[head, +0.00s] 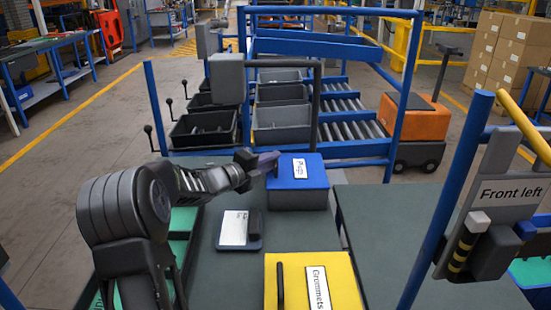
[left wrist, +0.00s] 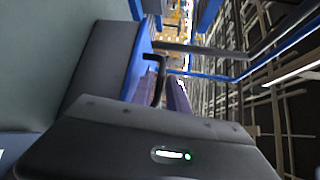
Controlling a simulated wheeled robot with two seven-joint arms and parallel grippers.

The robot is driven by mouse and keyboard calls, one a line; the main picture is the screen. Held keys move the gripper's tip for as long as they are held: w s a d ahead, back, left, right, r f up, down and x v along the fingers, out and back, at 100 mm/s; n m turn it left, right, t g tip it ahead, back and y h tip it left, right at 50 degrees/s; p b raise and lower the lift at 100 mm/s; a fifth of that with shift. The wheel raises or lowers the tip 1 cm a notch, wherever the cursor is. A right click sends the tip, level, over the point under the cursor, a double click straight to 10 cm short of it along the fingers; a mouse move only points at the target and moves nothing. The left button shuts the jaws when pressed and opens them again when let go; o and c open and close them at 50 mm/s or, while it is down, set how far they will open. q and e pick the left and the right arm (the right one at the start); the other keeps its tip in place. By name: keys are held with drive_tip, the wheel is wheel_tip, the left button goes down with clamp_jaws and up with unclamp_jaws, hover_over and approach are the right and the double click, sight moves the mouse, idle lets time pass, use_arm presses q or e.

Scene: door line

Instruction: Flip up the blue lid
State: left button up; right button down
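Part of the blue lid (left wrist: 145,45) also shows in the left wrist view. My left gripper (head: 268,161) is at the lid's left edge. In the left wrist view, a black handle (left wrist: 160,70) rises beside the lid and passes between the two purple-grey fingers (left wrist: 164,95). I cannot tell whether the fingers press on the handle. My right gripper is out of view.
A yellow lid (head: 345,285) labelled Grommets, with a black handle, is at the front. A silver and black device (head: 238,229) lies on the grey-green table (head: 212,262). Blue posts rise around, and grey bins (head: 282,122) and rollers stand behind.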

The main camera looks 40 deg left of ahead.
use_arm(q)
drive_tip(key=shift+w+d+f, duration=0.1)
drive_tip(key=shift+w+f, duration=0.05)
drive_tip(key=shift+w, duration=0.75)
drive_tip(key=shift+c, duration=0.4)
clamp_jaws()
idle(0.4)
